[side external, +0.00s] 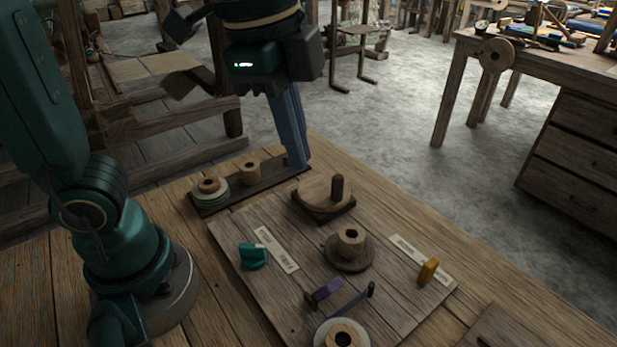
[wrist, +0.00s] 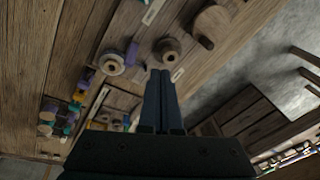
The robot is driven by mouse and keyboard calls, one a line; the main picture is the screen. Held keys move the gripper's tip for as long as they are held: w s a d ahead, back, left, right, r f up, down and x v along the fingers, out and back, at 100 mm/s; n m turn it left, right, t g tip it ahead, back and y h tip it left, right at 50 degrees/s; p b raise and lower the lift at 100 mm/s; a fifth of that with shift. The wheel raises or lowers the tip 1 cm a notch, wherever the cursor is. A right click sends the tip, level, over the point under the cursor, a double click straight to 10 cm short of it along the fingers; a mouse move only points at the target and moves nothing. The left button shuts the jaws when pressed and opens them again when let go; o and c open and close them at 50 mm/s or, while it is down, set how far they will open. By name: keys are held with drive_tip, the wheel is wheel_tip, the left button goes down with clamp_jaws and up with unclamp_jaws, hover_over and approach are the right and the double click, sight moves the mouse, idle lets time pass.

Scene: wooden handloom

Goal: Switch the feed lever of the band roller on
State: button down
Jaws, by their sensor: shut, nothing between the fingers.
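A wooden board (side external: 300,270) carries several small controls. A teal knob (side external: 253,256) sits beside a pale label strip (side external: 276,250) at its left. A yellow-orange lever (side external: 428,270) stands by a second strip (side external: 408,258) at its right; the lettering is too small to read. A purple block (side external: 324,291) and a dark crank arm (side external: 358,299) lie near a pale-rimmed roller (side external: 342,335). I cannot tell which is the feed lever. My gripper (side external: 298,165) is shut and empty, pointing down beyond the board's far edge; its fingers (wrist: 160,73) also show in the wrist view.
A round wooden piece with an upright peg (side external: 326,194) and a spool on a dark disc (side external: 349,247) stand on the board. A dark tray (side external: 235,196) holds spools close to my fingers. Bare tabletop (side external: 370,180) lies along the right edge.

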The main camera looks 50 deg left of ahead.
drive_tip(key=w+d+f+m+g, duration=0.1)
drive_tip(key=d+f+m, duration=0.1)
drive_tip(key=d+m, duration=0.3)
drive_tip(key=m+g+y, duration=0.1)
approach(327, 291)
drive_tip(key=w+d+r, duration=0.1)
drive_tip(key=w+d, duration=0.1)
drive_tip(key=shift+s+d, duration=0.15)
drive_tip(key=shift+s, duration=0.2)
drive_tip(key=shift+f, duration=0.1)
drive_tip(key=f, duration=0.6)
drive_tip(key=a+f, duration=0.1)
drive_tip(key=f, duration=0.3)
drive_tip(key=shift+r, duration=0.1)
